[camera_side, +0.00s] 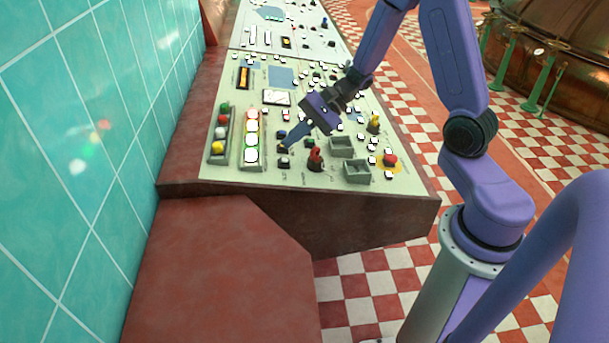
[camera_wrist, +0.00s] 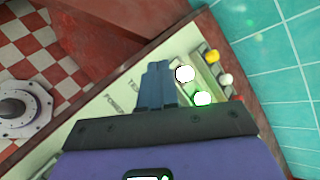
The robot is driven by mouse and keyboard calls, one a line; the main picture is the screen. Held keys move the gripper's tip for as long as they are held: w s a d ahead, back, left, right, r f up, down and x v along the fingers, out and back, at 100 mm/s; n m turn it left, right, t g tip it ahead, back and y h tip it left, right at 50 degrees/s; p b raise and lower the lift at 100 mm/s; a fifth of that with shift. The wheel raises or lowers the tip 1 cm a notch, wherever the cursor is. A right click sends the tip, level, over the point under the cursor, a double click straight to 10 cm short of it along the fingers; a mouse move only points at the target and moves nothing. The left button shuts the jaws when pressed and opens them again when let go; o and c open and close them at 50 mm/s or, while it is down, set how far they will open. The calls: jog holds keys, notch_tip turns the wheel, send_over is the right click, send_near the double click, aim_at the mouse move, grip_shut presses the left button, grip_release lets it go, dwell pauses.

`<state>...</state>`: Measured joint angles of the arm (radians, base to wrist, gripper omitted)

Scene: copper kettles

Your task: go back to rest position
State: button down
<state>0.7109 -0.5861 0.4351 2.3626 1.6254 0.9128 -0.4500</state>
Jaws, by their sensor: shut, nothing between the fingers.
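My gripper (camera_side: 288,144) is over the near part of the control panel in the side view, its fingertips low among small dark switches. In the wrist view my gripper (camera_wrist: 157,70) has its two blue fingers pressed together with nothing between them. The cream control panel (camera_side: 300,178) slopes under it, and it also shows in the wrist view (camera_wrist: 108,105). Whether the fingertips touch a switch cannot be told.
A red-topped knob (camera_side: 315,158), grey boxes (camera_side: 357,171) and a red button on yellow (camera_side: 390,159) stand right of my gripper. Lit round lamps (camera_side: 251,140) and coloured balls in a holder (camera_side: 218,147) are left. A teal tiled wall (camera_side: 80,150) bounds the left.

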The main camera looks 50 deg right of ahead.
jog(key=s+a+r+n+g+h, duration=0.1)
jog(key=s+a+n+g, duration=0.3)
jog(key=s+n, duration=0.3)
jog(key=s+a+r+n+g+h, duration=0.2)
jog(key=s+a+n+g, duration=0.25)
jog(key=s, duration=0.55)
jog(key=s+d+r+n+t+h, duration=0.2)
jog(key=s+d+n+t+h, duration=0.2)
jog(key=s+n, duration=0.5)
jog(key=d+n+h, duration=0.2)
jog(key=n, duration=0.3)
jog(key=shift+s+r+h, duration=0.2)
jog(key=shift+s+h, duration=0.1)
jog(key=shift+h, duration=0.1)
